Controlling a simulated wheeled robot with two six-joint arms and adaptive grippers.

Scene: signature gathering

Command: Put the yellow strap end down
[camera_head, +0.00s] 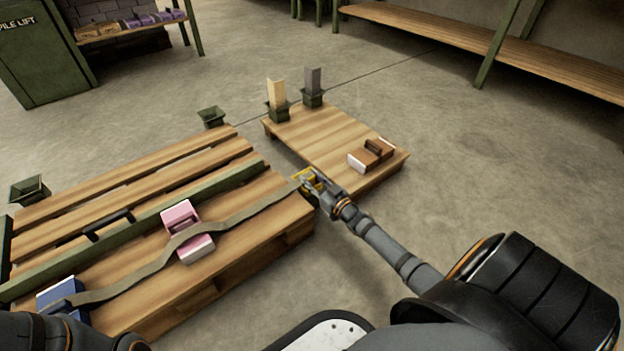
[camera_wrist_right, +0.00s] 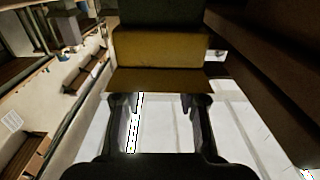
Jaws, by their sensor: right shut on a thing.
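The yellow strap end (camera_head: 304,175) is at the right edge of the large pallet, in my right gripper (camera_head: 314,182). In the right wrist view the yellow end (camera_wrist_right: 160,62) fills the space just past the two fingertips (camera_wrist_right: 163,98). The olive strap (camera_head: 240,217) runs from it leftward across the pallet, over a pink block (camera_head: 185,232), to a blue block (camera_head: 58,298). The fingers hide part of the yellow end. I cannot tell whether it touches the pallet edge. My left gripper is not visible; only dark arm parts show at the lower left.
The large slatted pallet (camera_head: 120,182) has a green rail (camera_head: 150,205) across it. A smaller wooden platform (camera_head: 318,135) beyond holds a cream post (camera_head: 276,92), a grey post (camera_head: 313,80) and a brown-and-white block (camera_head: 371,155). A gap of bare floor lies between pallet and platform.

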